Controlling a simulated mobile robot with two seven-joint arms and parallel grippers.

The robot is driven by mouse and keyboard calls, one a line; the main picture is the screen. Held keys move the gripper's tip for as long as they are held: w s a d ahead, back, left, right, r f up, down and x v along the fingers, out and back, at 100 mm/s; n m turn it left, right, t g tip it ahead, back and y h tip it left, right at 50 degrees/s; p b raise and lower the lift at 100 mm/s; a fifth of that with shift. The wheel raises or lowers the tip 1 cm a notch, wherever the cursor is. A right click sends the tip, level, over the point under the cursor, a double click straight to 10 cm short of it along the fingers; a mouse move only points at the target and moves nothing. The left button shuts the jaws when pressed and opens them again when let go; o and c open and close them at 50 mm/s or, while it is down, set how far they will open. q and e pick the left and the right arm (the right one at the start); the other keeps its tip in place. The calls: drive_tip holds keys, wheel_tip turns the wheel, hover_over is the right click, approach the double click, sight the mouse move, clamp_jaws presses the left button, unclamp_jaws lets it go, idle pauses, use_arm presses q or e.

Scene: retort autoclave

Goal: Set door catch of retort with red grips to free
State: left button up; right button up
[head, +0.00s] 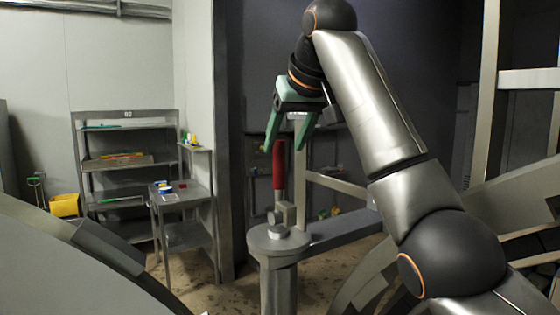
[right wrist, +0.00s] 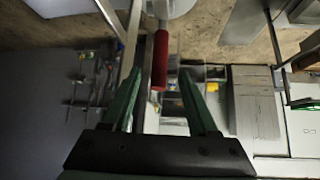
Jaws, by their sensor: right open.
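A red grip (head: 279,165) stands upright on a small grey block (head: 286,212) on top of a round-headed grey post (head: 279,243). My right gripper (head: 284,149) is open and points down at the upper end of the red grip. In the head view the grip's top lies between the green fingertips. In the right wrist view the red grip (right wrist: 160,58) also appears between the open fingers (right wrist: 160,76), and no contact shows. I cannot tell how deep it sits between them. My left gripper is not in view.
A grey arm (head: 345,228) runs right from the post head. Large curved metal parts stand at lower left (head: 70,260) and right. A shelf rack (head: 125,160), a small side table (head: 183,196) and a yellow bin (head: 65,205) stand at the back left.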

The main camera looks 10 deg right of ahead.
drive_tip(key=v, duration=0.6)
drive_tip(key=shift+f, duration=0.1)
